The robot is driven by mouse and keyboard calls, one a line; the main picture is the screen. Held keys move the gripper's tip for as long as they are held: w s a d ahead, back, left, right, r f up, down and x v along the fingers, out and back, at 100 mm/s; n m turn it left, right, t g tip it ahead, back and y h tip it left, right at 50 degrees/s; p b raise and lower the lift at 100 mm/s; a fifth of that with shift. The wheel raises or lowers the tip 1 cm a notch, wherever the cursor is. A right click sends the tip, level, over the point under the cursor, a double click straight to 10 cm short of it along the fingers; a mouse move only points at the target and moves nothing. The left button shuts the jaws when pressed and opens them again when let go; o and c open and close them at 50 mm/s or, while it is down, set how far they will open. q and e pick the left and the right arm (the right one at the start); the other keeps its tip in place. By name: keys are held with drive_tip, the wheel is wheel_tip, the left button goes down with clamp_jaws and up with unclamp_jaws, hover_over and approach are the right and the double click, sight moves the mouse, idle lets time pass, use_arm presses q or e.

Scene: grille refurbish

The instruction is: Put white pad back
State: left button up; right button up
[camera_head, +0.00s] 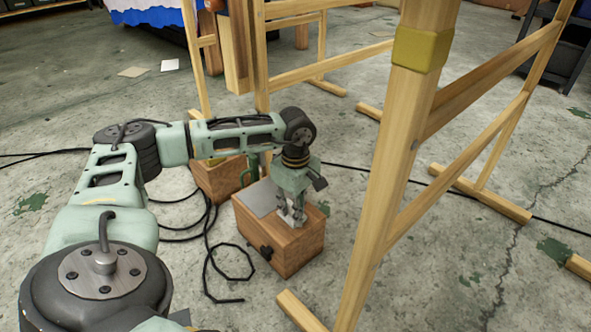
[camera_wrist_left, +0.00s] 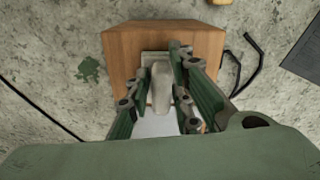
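My left gripper (camera_head: 291,216) points down over the top of a wooden box (camera_head: 290,249) standing on the floor. In the left wrist view, the fingers (camera_wrist_left: 162,72) lie close against both sides of a pale, rounded piece (camera_wrist_left: 161,92), which looks like the white pad's grip. A light plate edge (camera_wrist_left: 152,58) shows under the fingertips, at or just above the box top. A flat grey-white sheet (camera_head: 258,198) lies on the box beside the gripper; it also shows in the wrist view (camera_wrist_left: 156,127). The fingers hide much of the pad. My right gripper is not in view.
A second wooden box (camera_head: 217,180) stands behind the first. A wooden frame post (camera_head: 388,160) with a yellow band rises right of the box, its foot (camera_head: 300,312) near the front. Black cables (camera_head: 207,235) lie on the floor at left. Open floor (camera_head: 480,280) lies further right.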

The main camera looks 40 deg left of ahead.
use_arm(q)
drive_tip(key=o, duration=0.3)
wheel_tip(320, 180, up, 12)
idle(0.6)
